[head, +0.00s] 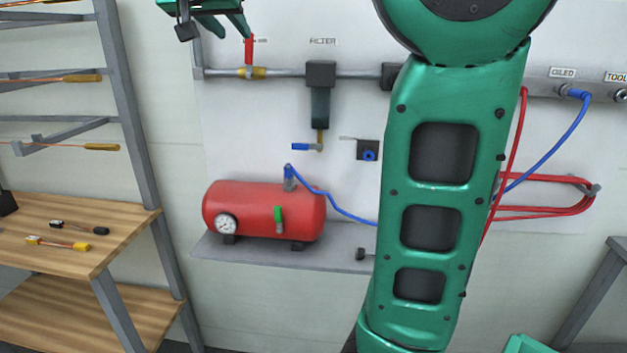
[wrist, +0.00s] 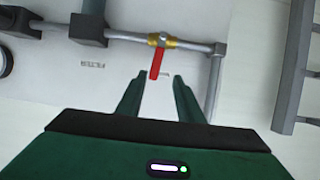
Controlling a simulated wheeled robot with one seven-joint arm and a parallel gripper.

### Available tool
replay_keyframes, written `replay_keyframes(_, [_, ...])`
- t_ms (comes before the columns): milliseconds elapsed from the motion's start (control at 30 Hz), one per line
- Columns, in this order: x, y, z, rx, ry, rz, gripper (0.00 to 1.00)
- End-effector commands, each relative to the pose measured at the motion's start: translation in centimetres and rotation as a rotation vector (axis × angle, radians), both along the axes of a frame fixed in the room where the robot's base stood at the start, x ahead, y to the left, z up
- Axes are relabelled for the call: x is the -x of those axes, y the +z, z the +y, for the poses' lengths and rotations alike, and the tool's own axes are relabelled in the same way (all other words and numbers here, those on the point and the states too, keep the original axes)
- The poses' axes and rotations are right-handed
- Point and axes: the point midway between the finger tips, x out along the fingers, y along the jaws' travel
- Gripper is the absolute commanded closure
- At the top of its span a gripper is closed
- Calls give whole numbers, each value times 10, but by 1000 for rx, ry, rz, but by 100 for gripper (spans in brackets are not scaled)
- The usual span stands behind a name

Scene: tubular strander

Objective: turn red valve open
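The red valve handle (head: 249,50) stands upright from its brass valve body (head: 251,73) on the grey wall pipe, across the pipe's line. In the wrist view the red handle (wrist: 156,64) points from the brass fitting (wrist: 162,41) toward my gripper (wrist: 160,76). My gripper is open. The handle's free end lies in the gap between the fingertips, nearer the left finger, with no clear contact. In the head view my gripper (head: 234,36) is at the top, close to the handle's upper end; part of it is cut off by the frame.
A black filter (head: 320,90) hangs from the pipe right of the valve. A blue-handled drain valve (head: 306,147) is below it. A red tank (head: 262,209) sits on a shelf. A tool bench (head: 75,220) and rack post (head: 130,100) stand left. My arm hides the wall's middle.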

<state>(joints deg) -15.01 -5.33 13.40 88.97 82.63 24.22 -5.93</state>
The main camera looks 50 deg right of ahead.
Motion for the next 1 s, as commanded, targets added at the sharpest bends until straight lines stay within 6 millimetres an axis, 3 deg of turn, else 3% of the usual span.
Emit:
replay_keyframes(233, [8, 5, 8, 0, -4, -2, 66])
replay_keyframes(633, [11, -44, -25, -21, 40, 118, 66])
replay_keyframes(1000, [27, -98, -53, -69, 73, 238, 66])
